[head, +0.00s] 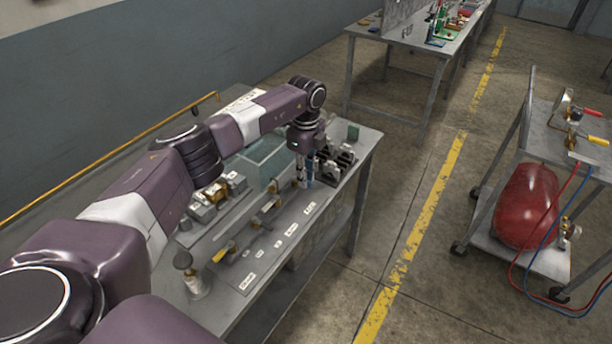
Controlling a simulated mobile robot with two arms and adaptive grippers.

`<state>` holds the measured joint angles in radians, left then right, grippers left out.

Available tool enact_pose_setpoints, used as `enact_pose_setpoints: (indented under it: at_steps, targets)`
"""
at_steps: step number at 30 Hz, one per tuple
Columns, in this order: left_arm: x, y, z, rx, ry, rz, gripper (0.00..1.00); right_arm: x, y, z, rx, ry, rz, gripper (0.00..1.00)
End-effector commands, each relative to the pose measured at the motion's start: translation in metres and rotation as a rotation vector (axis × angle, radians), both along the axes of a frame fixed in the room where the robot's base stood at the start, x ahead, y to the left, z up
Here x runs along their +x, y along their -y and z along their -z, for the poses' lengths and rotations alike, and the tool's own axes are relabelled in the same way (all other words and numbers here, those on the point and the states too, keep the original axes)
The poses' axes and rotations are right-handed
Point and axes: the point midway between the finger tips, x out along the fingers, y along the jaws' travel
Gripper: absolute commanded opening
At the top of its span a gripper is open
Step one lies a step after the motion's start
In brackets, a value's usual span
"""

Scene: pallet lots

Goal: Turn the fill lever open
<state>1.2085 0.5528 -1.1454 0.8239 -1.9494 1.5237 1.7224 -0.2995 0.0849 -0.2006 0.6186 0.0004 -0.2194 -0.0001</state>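My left arm reaches from the left across a grey metal bench (250,290). My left gripper (304,183) points down near the bench's right part, close to a dark block-like fixture (335,160). Its fingers are small and partly hidden, so I cannot tell whether they are open or shut or touching anything. A yellow-handled lever (222,252) lies at the front left of a row of metal fittings on the bench, apart from the gripper. Yellow-handled valves (597,140) also show on the cart at right. I cannot read which lever is the fill lever. My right gripper is not in view.
A greenish clear box (265,158) and metal blocks (208,205) stand behind the fittings. A dark-topped post (190,275) stands at the bench's left. The wheeled cart (540,135) holds a red tank (527,205) with hoses. Floor between bench and cart is clear.

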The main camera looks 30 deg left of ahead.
Motion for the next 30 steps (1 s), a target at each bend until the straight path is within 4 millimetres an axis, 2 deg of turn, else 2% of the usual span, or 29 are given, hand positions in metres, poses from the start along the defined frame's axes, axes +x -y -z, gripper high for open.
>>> enact_pose_setpoints:
  at_steps: [5, 12, 18, 23, 30]
  targets:
    - [0.001, -0.001, -0.027, 0.0, 0.006, -0.001, 0.17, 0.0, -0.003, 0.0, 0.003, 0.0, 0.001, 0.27]
    - [0.001, -0.001, -0.079, 0.001, 0.006, -0.002, 0.17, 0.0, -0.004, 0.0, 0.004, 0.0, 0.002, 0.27]
    - [0.001, -0.001, -0.109, 0.0, 0.005, -0.002, 0.17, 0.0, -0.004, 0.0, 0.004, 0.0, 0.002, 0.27]
    - [0.001, -0.001, -0.118, 0.0, 0.005, -0.002, 0.17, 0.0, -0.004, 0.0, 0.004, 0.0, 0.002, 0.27]
    - [0.001, -0.001, -0.119, 0.0, 0.004, -0.002, 0.17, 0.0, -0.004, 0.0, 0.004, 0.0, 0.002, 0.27]
